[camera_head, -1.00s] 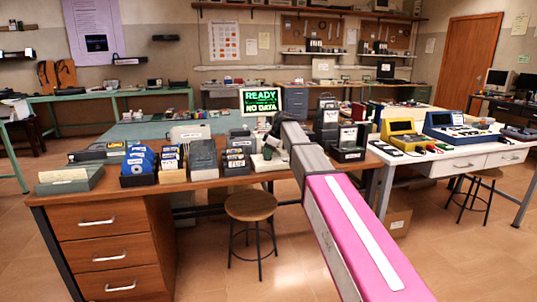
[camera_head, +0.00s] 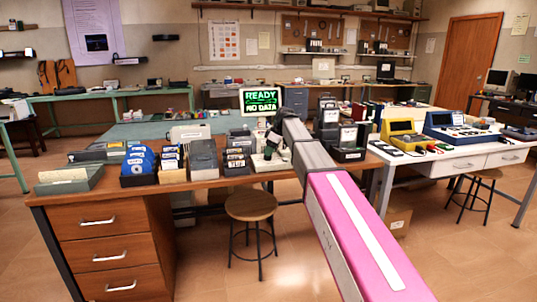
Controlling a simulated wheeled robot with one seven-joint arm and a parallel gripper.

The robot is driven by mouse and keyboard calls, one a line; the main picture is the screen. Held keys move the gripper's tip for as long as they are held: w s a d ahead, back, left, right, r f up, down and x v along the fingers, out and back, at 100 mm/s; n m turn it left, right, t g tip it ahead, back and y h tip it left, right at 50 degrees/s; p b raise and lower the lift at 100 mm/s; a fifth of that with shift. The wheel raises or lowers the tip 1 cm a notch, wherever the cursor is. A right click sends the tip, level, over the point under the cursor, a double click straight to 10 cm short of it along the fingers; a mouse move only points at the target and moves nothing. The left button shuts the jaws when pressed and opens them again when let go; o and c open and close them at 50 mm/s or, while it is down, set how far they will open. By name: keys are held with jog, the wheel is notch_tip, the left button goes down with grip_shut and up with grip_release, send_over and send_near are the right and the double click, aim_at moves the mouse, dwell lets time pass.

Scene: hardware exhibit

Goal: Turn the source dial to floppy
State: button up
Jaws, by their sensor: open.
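My gripper (camera_head: 270,151) is small and dark at the far end of my pink and grey arm, over or just beside the pale device. It is open; whether it touches anything cannot be told.
Black boxes of disks, including blue ones (camera_head: 140,160), stand left of the device. Dark disk boxes (camera_head: 349,141) stand close right of my arm. A white table (camera_head: 470,160) with yellow and blue units is at the right. A wooden stool (camera_head: 249,206) stands in front of the desk.

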jog(key=v, duration=0.9)
jog(key=shift+w, duration=0.25)
jog(key=shift+s+f, duration=0.1)
